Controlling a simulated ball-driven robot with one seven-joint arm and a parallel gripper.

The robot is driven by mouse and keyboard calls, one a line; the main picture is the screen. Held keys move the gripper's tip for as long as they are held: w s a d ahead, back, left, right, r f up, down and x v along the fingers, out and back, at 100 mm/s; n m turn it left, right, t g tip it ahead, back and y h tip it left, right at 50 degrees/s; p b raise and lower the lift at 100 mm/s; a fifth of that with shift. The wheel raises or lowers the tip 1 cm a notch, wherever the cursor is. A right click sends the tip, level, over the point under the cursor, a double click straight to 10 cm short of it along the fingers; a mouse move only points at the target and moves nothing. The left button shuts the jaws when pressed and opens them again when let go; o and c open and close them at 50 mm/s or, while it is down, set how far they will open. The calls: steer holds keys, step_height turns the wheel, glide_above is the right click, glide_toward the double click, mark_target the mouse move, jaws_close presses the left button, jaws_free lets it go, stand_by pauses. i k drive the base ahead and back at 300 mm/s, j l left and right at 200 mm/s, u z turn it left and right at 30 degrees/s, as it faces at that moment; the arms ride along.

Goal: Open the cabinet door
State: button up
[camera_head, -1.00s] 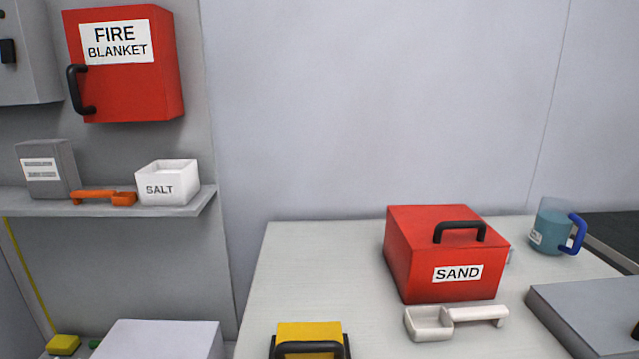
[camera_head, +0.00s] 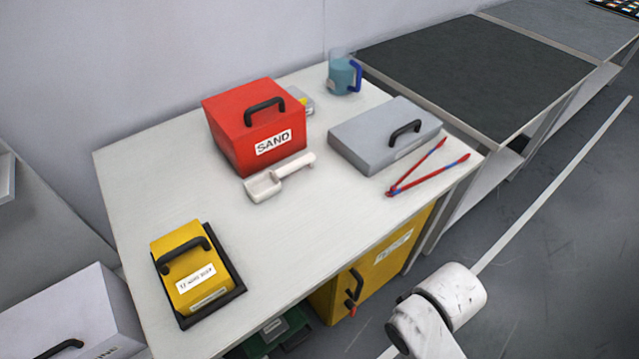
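A yellow cabinet (camera_head: 378,276) stands under the front edge of the white table, low in the middle of the head view. Its front has a white label and a black handle (camera_head: 356,284) with a small red part beside it. A white part of my arm shows at the lower right, to the right of the cabinet. My gripper is not in view.
The white table (camera_head: 140,190) holds a red SAND box (camera_head: 228,130), white scoop (camera_head: 268,184), grey case (camera_head: 365,140), red-blue tongs (camera_head: 428,178), a jug (camera_head: 342,80) and a yellow box (camera_head: 178,262). A green box (camera_head: 266,340) sits beneath. Floor (camera_head: 560,250) at right is mostly clear.

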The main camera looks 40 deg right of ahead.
mark_target(361, 280)
steer(key=k+l, duration=0.75)
steer(key=k, duration=0.2)
steer(key=u, duration=0.05)
